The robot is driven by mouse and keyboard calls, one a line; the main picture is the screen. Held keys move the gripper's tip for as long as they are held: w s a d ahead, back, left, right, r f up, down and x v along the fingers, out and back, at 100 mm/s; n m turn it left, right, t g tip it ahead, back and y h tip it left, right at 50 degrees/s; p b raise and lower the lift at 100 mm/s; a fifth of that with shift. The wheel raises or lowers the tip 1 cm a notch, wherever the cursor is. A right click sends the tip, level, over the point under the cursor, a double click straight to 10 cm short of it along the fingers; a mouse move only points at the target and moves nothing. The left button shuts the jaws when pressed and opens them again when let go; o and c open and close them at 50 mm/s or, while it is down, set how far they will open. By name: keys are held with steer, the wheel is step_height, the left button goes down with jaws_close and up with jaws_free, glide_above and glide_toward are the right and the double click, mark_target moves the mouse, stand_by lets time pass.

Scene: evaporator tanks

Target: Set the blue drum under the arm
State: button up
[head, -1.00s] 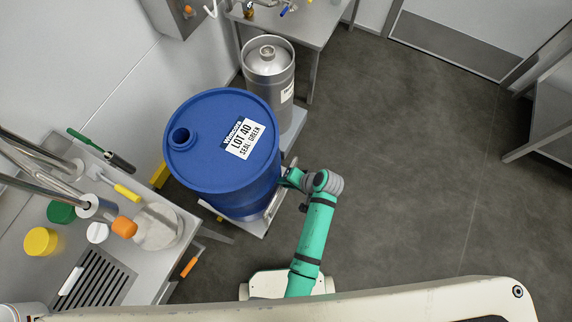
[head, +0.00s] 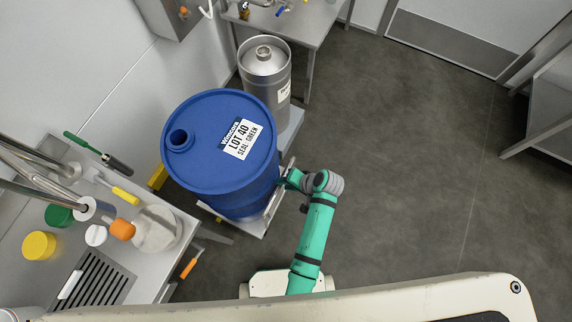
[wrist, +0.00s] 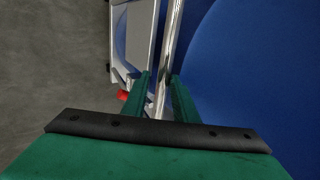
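The blue drum (head: 225,185) stands upright on a low metal trolley (head: 255,228) in the head view, left of my gripper. Its lid carries a white label reading LOT 40, SEAL: GREEN. My gripper (head: 285,178) is at the trolley's right side, beside the drum. In the wrist view the drum's blue wall (wrist: 250,75) fills the right side. A bright metal bar (wrist: 172,35) runs between the two green fingers of my gripper (wrist: 161,85); whether they clamp it is unclear. No arm for the drum to stand under is clearly identifiable.
A steel keg (head: 265,65) stands just behind the drum. A worktable with a drain grille (head: 97,285), coloured caps and tools is at the left. A steel table (head: 310,22) is behind the keg. Open grey floor (head: 420,170) lies to the right.

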steer(key=shift+r, duration=0.1)
steer(key=v, duration=1)
steer(key=shift+d+r, duration=0.15)
steer(key=shift+r, duration=0.15)
steer(key=s+a+f+n+t+h, duration=0.1)
steer(key=s+f+t+h, duration=0.1)
steer(key=s+t+h, duration=0.45)
steer(key=s+a+r+n+t, duration=0.2)
steer(key=s+r, duration=0.3)
steer(key=r, duration=0.5)
steer(key=s+a+r+n+t, duration=0.3)
steer(key=s+a+r, duration=0.2)
steer(key=r, duration=0.6)
steer(key=shift+s+r+y, duration=0.25)
steer(key=shift+s+y, duration=0.1)
steer(key=shift+s, duration=0.1)
